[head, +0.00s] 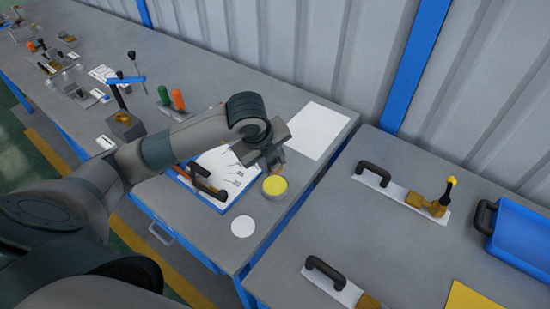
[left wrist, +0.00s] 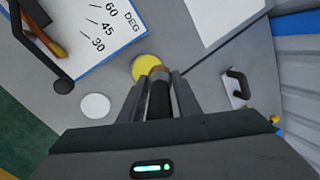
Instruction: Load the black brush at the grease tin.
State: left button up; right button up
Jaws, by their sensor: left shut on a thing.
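The grease tin (head: 275,187) is a round grey tin with yellow grease on top, standing near the bench's front edge. It also shows in the left wrist view (left wrist: 145,66). My left gripper (head: 271,160) is just behind and above the tin, pointing down. In the left wrist view its fingers are shut on the black brush (left wrist: 160,100), a dark handle with a brownish tip. The tip overlaps the tin's near edge in that view; whether it touches the grease I cannot tell. The brush is mostly hidden in the head view. My right gripper is not in view.
A white disc (head: 243,226) lies left of the tin. A board with printed angles (head: 226,172) and a black-handled tool lies behind it. A white sheet (head: 319,131) lies behind right. Black-handled plates (head: 399,192) and a blue tray (head: 522,235) are on the right bench.

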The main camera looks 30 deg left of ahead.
aim_at(271, 166)
pick_arm(q)
jog(key=shift+r, duration=0.1)
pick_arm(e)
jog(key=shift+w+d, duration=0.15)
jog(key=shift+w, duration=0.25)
